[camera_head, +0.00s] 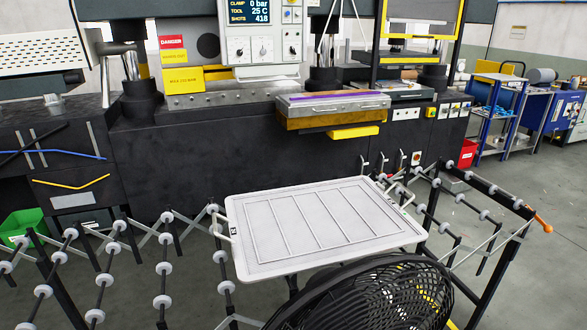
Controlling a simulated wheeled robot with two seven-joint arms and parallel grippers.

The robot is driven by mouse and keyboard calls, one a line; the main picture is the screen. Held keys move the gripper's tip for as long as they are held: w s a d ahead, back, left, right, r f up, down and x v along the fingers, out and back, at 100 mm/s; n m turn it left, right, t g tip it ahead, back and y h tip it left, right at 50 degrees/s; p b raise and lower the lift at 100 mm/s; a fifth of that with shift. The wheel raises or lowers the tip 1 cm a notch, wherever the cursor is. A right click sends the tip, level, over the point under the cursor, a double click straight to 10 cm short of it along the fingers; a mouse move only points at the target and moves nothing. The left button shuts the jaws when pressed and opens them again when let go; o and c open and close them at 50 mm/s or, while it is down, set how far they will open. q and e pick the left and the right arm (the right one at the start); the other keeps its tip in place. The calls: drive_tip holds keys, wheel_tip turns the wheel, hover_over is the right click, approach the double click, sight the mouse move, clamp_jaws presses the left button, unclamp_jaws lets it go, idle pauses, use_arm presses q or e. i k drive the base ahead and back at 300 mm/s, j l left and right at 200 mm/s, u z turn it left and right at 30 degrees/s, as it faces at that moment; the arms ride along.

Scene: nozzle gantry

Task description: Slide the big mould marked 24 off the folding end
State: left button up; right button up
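A large white ribbed panel (325,222), likely the big mould, lies flat in the middle of the head view, above the roller conveyor. It has a handle (222,226) on its left side and others at its right edge. A small dark mark (233,230) sits at its left edge, too small to read. The conveyor's right section (478,213) carries rollers and an orange lever (543,222) at its outer corner. I cannot tell which section folds. Neither of my grippers is in view.
A black caged fan (365,298) stands in front and hides the panel's near right edge. The dark press bed (240,145) is behind, with a brown and yellow block (333,108). A green bin (22,228) is at left. Floor at far right is open.

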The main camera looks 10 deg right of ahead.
sight(279, 232)
drive_tip(key=i+j+z, duration=0.1)
drive_tip(key=j+z, duration=0.3)
drive_tip(key=i+j+z, duration=0.1)
drive_tip(key=j+z, duration=1.05)
drive_tip(key=l, duration=0.1)
